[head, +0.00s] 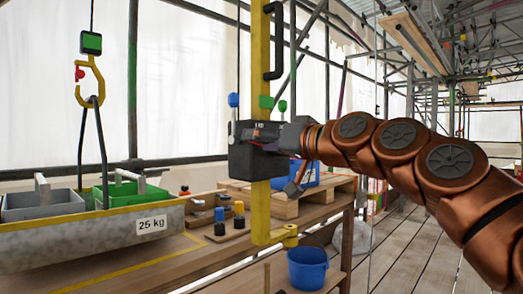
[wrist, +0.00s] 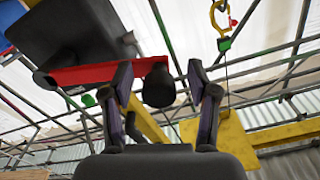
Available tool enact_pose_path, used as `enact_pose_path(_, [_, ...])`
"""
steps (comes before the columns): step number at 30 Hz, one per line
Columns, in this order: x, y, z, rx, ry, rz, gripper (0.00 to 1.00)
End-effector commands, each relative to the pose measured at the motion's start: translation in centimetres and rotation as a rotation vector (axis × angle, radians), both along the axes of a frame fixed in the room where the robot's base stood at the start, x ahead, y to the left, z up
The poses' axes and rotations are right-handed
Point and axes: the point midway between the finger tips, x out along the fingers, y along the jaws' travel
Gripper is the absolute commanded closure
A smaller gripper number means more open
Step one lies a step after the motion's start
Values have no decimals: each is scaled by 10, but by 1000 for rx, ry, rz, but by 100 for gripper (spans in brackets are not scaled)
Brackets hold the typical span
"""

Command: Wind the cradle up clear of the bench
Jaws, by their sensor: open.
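The grey cradle (head: 100,236), labelled 25 kg, rests on the wooden bench (head: 185,256) at the left of the head view. Its black bail (head: 82,150) rises to a yellow hook (head: 84,94) with a red latch, and the two meet at the bail's top. A dark winch box (head: 252,160) sits on the yellow post (head: 261,90). In the wrist view, a red crank arm (wrist: 95,75) ends in a black knob (wrist: 158,86). My gripper (wrist: 164,86) is open, with the knob between its fingertips; contact cannot be told. In the head view my gripper (head: 285,140) is beside the winch.
Grey (head: 43,203) and green (head: 125,192) handled bins stand in the cradle. Small knobbed blocks (head: 228,222) stand on the bench beside it. A wooden pallet (head: 290,197) lies behind the post, and a blue bucket (head: 307,268) stands low in front. Plank floor (head: 410,245) is clear at right.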

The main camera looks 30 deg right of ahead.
Motion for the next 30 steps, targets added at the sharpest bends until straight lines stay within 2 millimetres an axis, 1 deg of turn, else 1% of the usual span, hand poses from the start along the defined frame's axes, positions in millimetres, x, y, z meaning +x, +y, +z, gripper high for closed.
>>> enact_pose_path(1, [1, 2, 6, -2, 1, 3, 41])
enact_pose_path(6, [2, 0, 24, 0, 2, 0, 41])
enact_pose_path(16, [1, 1, 57, -1, 1, 0, 41])
enact_pose_path(24, [1, 1, 74, 1, 1, 0, 41])
enact_pose_path(30, [0, 2, 78, -1, 3, 2, 41])
